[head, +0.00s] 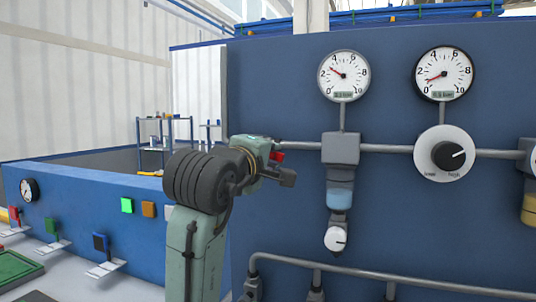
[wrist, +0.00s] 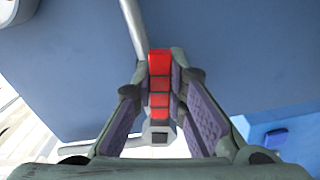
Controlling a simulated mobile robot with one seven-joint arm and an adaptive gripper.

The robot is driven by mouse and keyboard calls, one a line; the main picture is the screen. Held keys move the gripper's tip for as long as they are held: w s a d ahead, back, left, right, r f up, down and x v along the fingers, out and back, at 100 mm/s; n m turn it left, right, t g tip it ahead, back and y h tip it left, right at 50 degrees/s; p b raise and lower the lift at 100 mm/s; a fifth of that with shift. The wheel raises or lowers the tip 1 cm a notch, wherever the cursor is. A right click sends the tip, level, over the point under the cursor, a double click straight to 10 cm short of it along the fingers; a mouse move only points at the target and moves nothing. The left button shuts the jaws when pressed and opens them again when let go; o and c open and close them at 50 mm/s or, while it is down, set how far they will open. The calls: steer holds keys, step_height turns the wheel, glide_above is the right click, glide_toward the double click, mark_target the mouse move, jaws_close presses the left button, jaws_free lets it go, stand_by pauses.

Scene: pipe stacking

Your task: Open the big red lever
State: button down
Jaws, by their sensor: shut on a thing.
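The big red lever (wrist: 160,85) shows in the wrist view, long and segmented, between the two fingers of my gripper (wrist: 160,74). The fingers are closed in on both its sides near its far part. In the head view only a small red piece of the lever (head: 277,157) shows beside my gripper (head: 279,167); my arm and gripper hide the rest. The lever sits by the left end of a grey pipe (head: 300,146) on the blue panel (head: 270,90).
Two round gauges (head: 343,75) (head: 444,73) and a white dial with a black knob (head: 449,155) are right of my gripper. A filter with a blue bowl (head: 341,194) hangs close by. A low blue wall (head: 80,200) with smaller levers stands left.

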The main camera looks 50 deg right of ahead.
steer(key=shift+r+n+p, duration=0.6)
steer(key=shift+r+n, duration=0.1)
steer(key=shift+n, duration=0.7)
steer(key=c, duration=1.6)
jaws_free()
steer(key=v, duration=1.2)
steer(key=shift+s, duration=0.1)
